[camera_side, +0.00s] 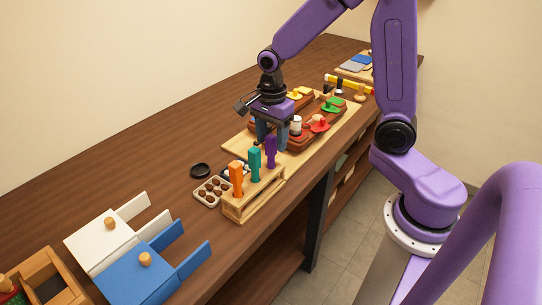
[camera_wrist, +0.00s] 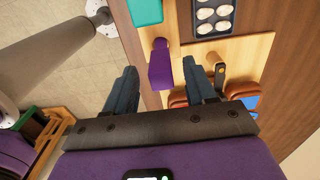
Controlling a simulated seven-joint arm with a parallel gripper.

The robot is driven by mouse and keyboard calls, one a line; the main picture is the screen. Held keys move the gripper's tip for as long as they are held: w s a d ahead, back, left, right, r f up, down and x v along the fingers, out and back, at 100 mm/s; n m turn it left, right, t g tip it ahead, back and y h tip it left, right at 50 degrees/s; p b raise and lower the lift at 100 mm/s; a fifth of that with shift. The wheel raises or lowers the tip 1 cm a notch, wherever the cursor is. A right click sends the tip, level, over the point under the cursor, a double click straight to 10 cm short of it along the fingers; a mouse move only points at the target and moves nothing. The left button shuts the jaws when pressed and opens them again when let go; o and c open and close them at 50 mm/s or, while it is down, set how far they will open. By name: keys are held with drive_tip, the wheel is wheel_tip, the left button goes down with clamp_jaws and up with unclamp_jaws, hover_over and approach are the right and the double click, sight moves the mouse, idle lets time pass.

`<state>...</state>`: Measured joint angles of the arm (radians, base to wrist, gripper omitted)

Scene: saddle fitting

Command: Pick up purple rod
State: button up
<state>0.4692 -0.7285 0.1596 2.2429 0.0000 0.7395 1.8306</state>
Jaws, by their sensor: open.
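The purple rod (camera_side: 270,153) stands upright at the far end of a light wooden holder (camera_side: 258,195). A teal rod (camera_side: 254,166) and an orange rod (camera_side: 236,180) stand in the same holder. My gripper (camera_side: 272,140) is pointed down at the purple rod, with its fingers spread. In the wrist view, the purple rod (camera_wrist: 160,66) shows between the two open fingertips of my gripper (camera_wrist: 160,70), with gaps on both sides. Part of the teal rod (camera_wrist: 146,12) shows at the top edge there. The fingers partly hide the rod's surroundings in the side view.
A tray of round brown pieces (camera_side: 212,192) and a black ring (camera_side: 200,170) lie beside the holder. A wooden board (camera_side: 235,145) with red, green and yellow pieces lies behind. White (camera_side: 103,238) and blue (camera_side: 145,275) boxes stand in front. The bench drops off at right.

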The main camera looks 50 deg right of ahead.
drive_tip(key=shift+w+f, duration=0.1)
drive_tip(key=shift+f, duration=1.3)
clamp_jaws()
drive_tip(key=shift+r, duration=0.1)
wheel_tip(320, 180, up, 10)
drive_tip(key=shift+f, duration=0.1)
drive_tip(key=c, duration=0.7)
unclamp_jaws()
drive_tip(key=shift+c, duration=0.9)
